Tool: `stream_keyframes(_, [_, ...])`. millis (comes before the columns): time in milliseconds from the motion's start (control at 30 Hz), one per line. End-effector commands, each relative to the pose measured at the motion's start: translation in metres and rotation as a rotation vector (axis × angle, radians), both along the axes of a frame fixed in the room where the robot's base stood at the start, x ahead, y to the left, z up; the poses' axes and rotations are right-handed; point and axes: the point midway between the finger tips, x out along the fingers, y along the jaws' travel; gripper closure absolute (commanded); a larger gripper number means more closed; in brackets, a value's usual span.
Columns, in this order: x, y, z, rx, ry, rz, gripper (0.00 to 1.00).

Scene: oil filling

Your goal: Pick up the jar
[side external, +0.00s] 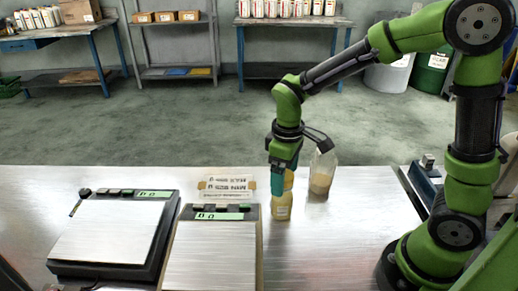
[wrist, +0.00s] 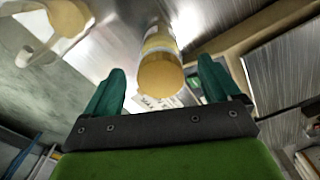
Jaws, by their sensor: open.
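The jar (side external: 282,207) is a small container with yellowish contents and a pale label, upright on the metal table. In the wrist view the jar (wrist: 160,70) shows end-on between the two green fingers, with visible gaps on both sides. My gripper (side external: 278,188) points down at the jar and partly covers its upper left side in the side view. In the wrist view my gripper (wrist: 160,76) is open. I cannot tell how far down the fingers reach beside the jar.
A clear vessel with tan contents (side external: 321,177) stands just right of the jar. Two flat scales, one at left (side external: 105,232) and one nearer the jar (side external: 210,258), lie on the table (side external: 340,245). A printed sign (side external: 228,187) lies behind.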

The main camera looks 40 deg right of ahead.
Motion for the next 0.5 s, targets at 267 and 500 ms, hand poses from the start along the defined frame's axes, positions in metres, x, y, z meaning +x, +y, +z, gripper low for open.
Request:
stream_keyframes(267, [0.002,0.001,-0.038,0.0,0.004,-0.001,0.1])
stream_keyframes(500, [0.003,0.001,-0.052,0.0,-0.001,0.0,0.1])
